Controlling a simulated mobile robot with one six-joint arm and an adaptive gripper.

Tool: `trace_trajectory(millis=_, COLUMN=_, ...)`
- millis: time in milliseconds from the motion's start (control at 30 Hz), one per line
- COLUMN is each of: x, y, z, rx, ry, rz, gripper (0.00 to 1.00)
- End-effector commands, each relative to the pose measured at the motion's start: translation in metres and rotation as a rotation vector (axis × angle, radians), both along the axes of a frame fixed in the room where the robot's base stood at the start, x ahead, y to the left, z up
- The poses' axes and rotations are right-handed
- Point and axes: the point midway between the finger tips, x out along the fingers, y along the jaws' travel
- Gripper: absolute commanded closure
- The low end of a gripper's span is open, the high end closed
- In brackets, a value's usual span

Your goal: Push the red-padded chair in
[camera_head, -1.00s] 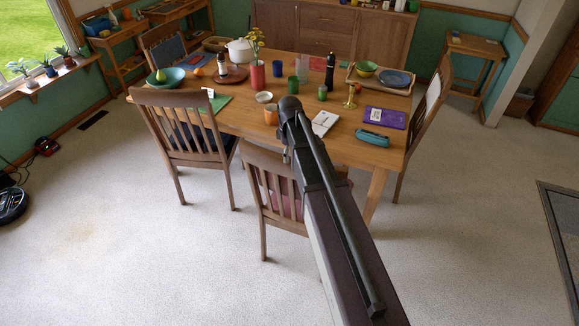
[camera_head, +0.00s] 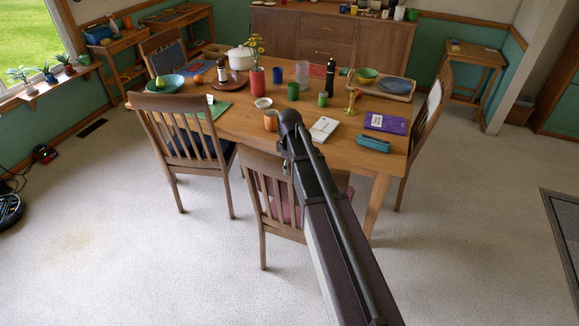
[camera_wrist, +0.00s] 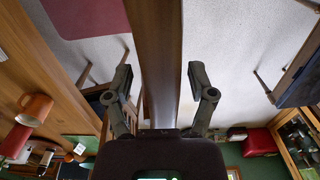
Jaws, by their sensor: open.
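The red-padded chair (camera_head: 256,195) stands at the near side of the wooden table (camera_head: 222,120), its slatted back towards me. Its red seat (camera_head: 287,211) is partly hidden by its slats and my arm. In the wrist view, my gripper (camera_wrist: 159,76) has its two fingers spread apart, one on each side of a wooden bar, which looks like part of the chair's back (camera_wrist: 155,45). I cannot tell whether either finger touches it. The red pad (camera_wrist: 85,14) shows at the top left of that view. In the head view my arm hides the gripper.
A dark-padded chair (camera_head: 180,132) stands left of the red-padded one, and another chair (camera_head: 432,112) at the table's right end. Mugs, a book and a teal case (camera_head: 373,143) lie on the table. The carpet in front is clear.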

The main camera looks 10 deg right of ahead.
Motion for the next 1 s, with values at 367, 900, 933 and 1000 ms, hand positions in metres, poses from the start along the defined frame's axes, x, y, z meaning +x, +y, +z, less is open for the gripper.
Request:
trace_trajectory(millis=367, x=0.000, y=0.000, z=0.000, rx=0.000, ry=0.000, rz=0.000, gripper=1.00)
trace_trajectory(millis=900, x=0.054, y=-0.036, z=0.000, rx=-0.004, ry=-0.004, rz=-0.003, gripper=1.00)
trace_trajectory(millis=933, x=0.061, y=-0.041, z=0.000, rx=-0.004, ry=-0.004, rz=-0.004, gripper=1.00)
trace_trajectory(millis=1000, x=0.079, y=-0.054, z=0.000, rx=-0.004, ry=-0.004, rz=-0.004, gripper=1.00)
